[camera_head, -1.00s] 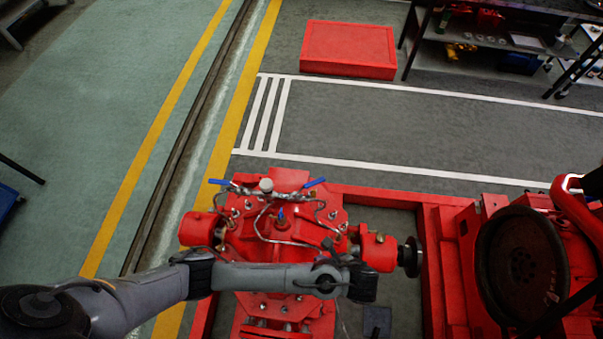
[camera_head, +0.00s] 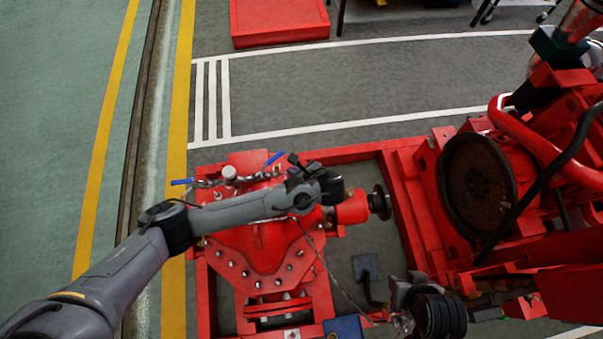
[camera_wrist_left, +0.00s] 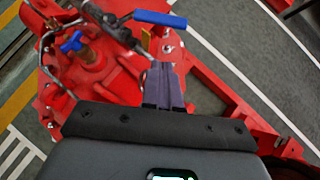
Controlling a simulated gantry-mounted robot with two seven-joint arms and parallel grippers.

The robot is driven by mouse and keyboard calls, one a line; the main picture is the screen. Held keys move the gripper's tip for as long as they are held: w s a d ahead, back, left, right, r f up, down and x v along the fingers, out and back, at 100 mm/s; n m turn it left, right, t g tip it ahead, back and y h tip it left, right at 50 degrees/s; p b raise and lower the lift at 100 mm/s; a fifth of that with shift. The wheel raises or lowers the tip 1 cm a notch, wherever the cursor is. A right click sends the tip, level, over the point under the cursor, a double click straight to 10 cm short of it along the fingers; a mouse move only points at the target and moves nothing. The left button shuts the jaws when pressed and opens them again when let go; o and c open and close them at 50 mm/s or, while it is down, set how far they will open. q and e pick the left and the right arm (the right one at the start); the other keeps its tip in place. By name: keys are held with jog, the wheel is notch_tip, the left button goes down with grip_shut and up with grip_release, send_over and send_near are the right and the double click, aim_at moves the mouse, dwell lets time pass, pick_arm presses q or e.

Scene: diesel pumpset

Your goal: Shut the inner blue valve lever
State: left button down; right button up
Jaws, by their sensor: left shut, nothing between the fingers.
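Two blue levers sit on the pipework at the back of the red pump. The left one (camera_head: 182,181) points left. The right one (camera_head: 273,159) slants up to the right, close to my left gripper; I cannot tell for certain which is the inner one. My left gripper (camera_head: 293,158) is shut and empty. In the left wrist view its closed fingers (camera_wrist_left: 164,85) lie below a long blue lever (camera_wrist_left: 155,18), with a visible gap between them. A small blue tap handle (camera_wrist_left: 72,43) is at the left there. My arm hides part of the pump in the head view.
The red pump body (camera_head: 262,250) is bolted on a red frame. A shaft coupling (camera_head: 380,202) and a large dark engine wheel (camera_head: 477,186) are to the right. A red box (camera_head: 280,22) lies on the floor behind. The grey floor behind the pump is clear.

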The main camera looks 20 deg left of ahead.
aim_at(270, 163)
pick_arm(q)
jog(key=w+a, duration=0.1)
jog(key=a, duration=0.1)
jog(key=w+a+f+p, duration=0.1)
jog(key=a, duration=0.1)
jog(key=shift+w+f, duration=0.1)
jog(key=shift+w, duration=0.25)
jog(key=shift+w+a, duration=0.1)
jog(key=shift+a, duration=0.05)
jog(key=shift+a, duration=0.15)
